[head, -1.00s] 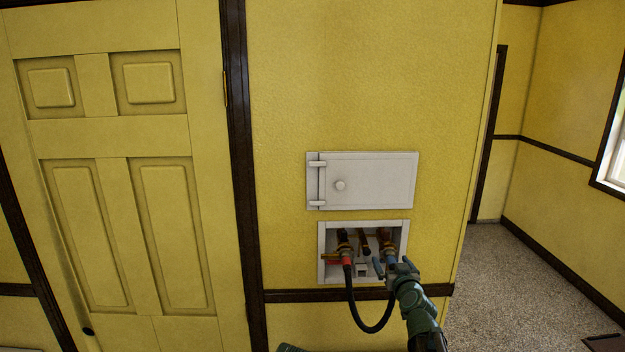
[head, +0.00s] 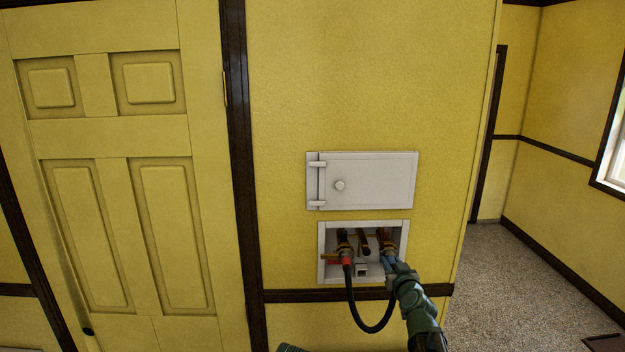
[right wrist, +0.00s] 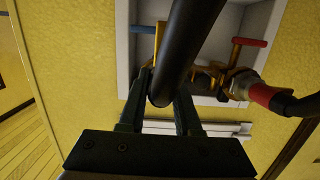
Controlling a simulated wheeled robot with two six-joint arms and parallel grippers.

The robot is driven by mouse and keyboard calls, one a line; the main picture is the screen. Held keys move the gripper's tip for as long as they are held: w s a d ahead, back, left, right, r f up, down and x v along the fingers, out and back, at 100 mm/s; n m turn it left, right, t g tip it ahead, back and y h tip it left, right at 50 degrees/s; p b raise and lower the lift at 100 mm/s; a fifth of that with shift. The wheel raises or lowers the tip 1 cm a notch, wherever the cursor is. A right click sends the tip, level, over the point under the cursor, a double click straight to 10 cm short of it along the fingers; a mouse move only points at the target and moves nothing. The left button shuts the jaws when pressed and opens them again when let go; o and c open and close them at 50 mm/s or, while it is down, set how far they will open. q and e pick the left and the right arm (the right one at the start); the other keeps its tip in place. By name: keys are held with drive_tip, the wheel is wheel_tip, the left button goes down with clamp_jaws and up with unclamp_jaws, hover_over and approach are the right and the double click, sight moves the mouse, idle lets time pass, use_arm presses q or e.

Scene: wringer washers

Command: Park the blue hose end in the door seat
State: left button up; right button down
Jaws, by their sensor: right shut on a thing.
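The blue hose end (head: 385,259) is at the right-hand tap in the recessed white wall box (head: 322,262). My right gripper (head: 391,268) is shut on it from the front. In the right wrist view, the black hose (right wrist: 185,50) runs between the two fingers (right wrist: 162,105); its blue part is hidden there. A white door (head: 375,182) with a round knob and hinges on its left lies flat above the box. I cannot make out which part is the door seat.
A red hose end (head: 346,262) is on the left tap, and a black hose (head: 352,312) loops down from it and back right. A red lever (right wrist: 250,42) and a blue lever (right wrist: 143,29) show in the right wrist view. A yellow panelled door (head: 110,137) stands left.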

drive_tip(key=shift+s, duration=0.2)
idle(0.3)
drive_tip(key=s, duration=0.5)
drive_tip(key=shift+s, duration=0.25)
idle(0.6)
drive_tip(key=s+a+f+g+p, duration=0.1)
drive_tip(key=s+f+g, duration=0.5)
drive_tip(key=f, duration=0.3)
drive_tip(key=shift+s+f+p, duration=0.25)
drive_tip(key=shift+s+p, duration=0.1)
drive_tip(key=shift+s, duration=0.35)
idle(0.4)
